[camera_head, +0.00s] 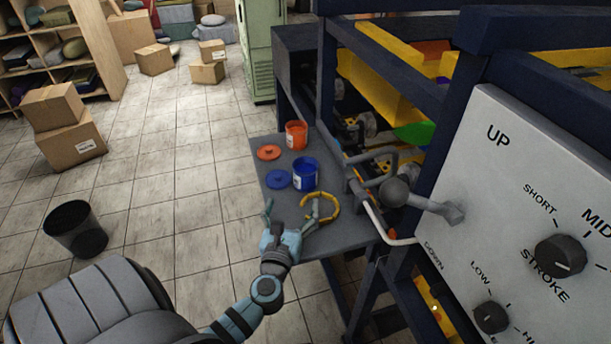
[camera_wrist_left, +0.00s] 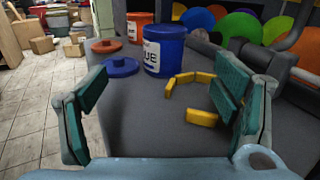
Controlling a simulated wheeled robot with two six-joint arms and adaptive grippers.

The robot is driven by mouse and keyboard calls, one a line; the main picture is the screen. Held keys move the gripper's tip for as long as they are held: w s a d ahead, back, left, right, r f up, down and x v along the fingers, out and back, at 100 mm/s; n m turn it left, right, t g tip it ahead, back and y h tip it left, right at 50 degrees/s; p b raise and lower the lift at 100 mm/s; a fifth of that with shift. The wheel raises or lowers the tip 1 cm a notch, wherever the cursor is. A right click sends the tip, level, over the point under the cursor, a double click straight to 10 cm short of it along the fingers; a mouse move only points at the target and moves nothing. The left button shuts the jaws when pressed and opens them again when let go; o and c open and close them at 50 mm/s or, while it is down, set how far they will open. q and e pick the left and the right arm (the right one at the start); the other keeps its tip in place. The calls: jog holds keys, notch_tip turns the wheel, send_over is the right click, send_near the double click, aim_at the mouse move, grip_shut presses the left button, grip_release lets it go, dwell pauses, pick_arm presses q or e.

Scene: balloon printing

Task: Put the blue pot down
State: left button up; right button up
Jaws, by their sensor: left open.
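The blue pot (camera_head: 306,177) stands upright and lidless on the grey side table (camera_head: 257,162). It also shows in the left wrist view (camera_wrist_left: 164,52), with a white label partly reading "UE". My left gripper (camera_head: 291,207) is open and empty over the near part of the table, apart from the pot. In the left wrist view its fingers (camera_wrist_left: 158,100) are spread wide, with the pot beyond them. A blue lid (camera_head: 277,179) lies flat to the left of the pot. My right gripper is not in view.
A curved yellow piece (camera_head: 333,208) lies on the table by my left gripper's right finger. An orange pot (camera_head: 296,136) and orange lid (camera_head: 268,152) are farther back. The machine with its control panel (camera_head: 530,200) borders the table's right side.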

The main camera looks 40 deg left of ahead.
aim_at(303, 175)
pick_arm(q)
jog(key=shift+m, duration=0.3)
jog(key=x, duration=1.4)
jog(key=shift+w+d+r, duration=0.2)
jog(key=shift+d+r, duration=0.05)
jog(key=c, duration=1.6)
